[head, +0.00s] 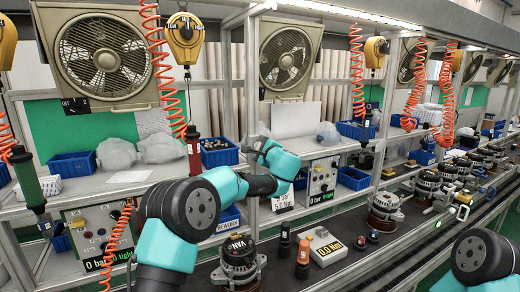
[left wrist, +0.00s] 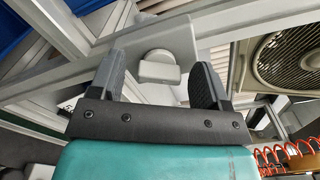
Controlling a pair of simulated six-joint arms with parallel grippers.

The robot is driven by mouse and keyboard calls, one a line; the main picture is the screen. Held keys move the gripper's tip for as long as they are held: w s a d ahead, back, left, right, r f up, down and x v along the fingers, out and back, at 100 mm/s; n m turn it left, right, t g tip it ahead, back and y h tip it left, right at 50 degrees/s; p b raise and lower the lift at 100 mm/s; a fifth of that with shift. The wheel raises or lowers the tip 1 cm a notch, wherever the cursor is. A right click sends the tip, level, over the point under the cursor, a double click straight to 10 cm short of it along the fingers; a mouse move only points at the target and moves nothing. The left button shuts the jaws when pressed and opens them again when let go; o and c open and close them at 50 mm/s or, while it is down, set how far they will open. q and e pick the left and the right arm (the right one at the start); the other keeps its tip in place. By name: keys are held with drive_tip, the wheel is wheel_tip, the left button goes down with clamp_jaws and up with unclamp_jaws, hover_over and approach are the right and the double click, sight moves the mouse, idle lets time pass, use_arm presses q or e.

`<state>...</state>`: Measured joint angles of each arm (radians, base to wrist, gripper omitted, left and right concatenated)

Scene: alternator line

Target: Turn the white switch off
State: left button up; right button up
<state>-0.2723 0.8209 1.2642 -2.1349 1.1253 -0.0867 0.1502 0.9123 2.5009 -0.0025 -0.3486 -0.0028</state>
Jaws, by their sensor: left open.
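In the left wrist view the white switch (left wrist: 158,68) sits on a light grey plate, with a rounded back part and a blocky front part. My left gripper (left wrist: 160,80) is open, its two dark fingers on either side of the switch, with gaps visible. Whether they touch it cannot be told. In the head view my left gripper (head: 258,146) is at the grey frame post below the middle fan. The switch cannot be made out there. My right gripper is out of view; only part of my right arm shows at lower right.
The middle fan (head: 287,58) hangs above my left gripper, and a fan (left wrist: 280,60) shows right in the wrist view. A control box (head: 322,178) and blue bin (head: 219,152) stand close by. Red coiled hoses (head: 357,70) hang around. Alternators (head: 239,262) line the conveyor.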

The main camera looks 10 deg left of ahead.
use_arm(q)
drive_tip(key=c, duration=0.9)
drive_tip(key=shift+n, duration=0.5)
drive_tip(key=n, duration=1.1)
drive_tip(key=shift+f, duration=0.25)
drive_tip(key=o, duration=0.9)
